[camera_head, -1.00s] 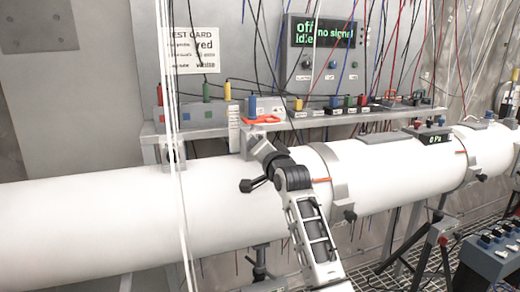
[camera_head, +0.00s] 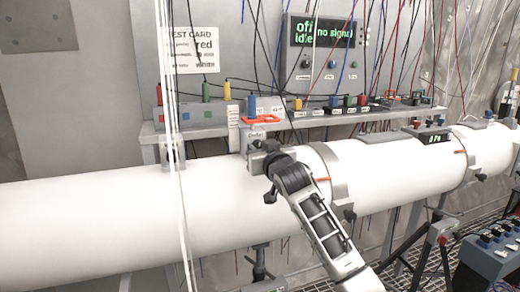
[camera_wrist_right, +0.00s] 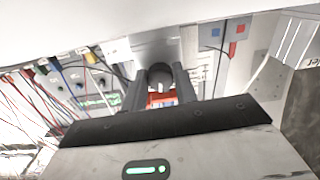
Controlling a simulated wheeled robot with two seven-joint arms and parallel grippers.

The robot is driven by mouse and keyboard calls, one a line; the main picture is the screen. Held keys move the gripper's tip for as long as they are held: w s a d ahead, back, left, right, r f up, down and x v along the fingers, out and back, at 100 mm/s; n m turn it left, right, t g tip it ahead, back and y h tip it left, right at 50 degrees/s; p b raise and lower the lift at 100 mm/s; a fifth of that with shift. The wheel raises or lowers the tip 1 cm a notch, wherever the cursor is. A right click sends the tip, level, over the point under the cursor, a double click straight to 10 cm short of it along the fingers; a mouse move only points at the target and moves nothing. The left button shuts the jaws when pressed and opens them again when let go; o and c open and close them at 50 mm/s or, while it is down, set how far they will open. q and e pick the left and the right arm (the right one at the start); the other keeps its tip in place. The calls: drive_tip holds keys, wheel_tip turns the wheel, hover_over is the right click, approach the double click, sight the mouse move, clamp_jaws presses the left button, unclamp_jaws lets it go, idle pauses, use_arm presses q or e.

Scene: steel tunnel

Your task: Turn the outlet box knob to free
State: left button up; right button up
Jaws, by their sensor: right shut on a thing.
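The outlet box is a small grey fitting on top of the white pipe, left of the middle in the head view; its small label (camera_head: 256,134) shows just above my gripper. My right gripper (camera_head: 262,151) reaches it from the front and hides most of the box and its knob. In the right wrist view a round grey knob (camera_wrist_right: 160,72) sits between the two dark fingertips of my right gripper (camera_wrist_right: 161,80). The fingers are shut on it. The knob's pointer and markings cannot be made out. My left gripper is not in view.
A red-orange frame-like part (camera_head: 260,119) lies on the shelf (camera_head: 215,131) just behind the box. The shelf carries several coloured plugs and a panel reading "off idle" and "no signal" (camera_head: 320,33). Thin wires hang around it. The white pipe (camera_head: 90,205) runs across the view.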

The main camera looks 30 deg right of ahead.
drive_tip(key=shift+r+n, duration=0.1)
drive_tip(key=shift+n, duration=0.7)
drive_tip(key=o, duration=1)
drive_tip(key=shift+c, duration=0.2)
drive_tip(key=shift+s, duration=0.1)
drive_tip(key=b+v, duration=0.3)
drive_tip(key=v, duration=1.2)
drive_tip(key=shift+s, duration=0.4)
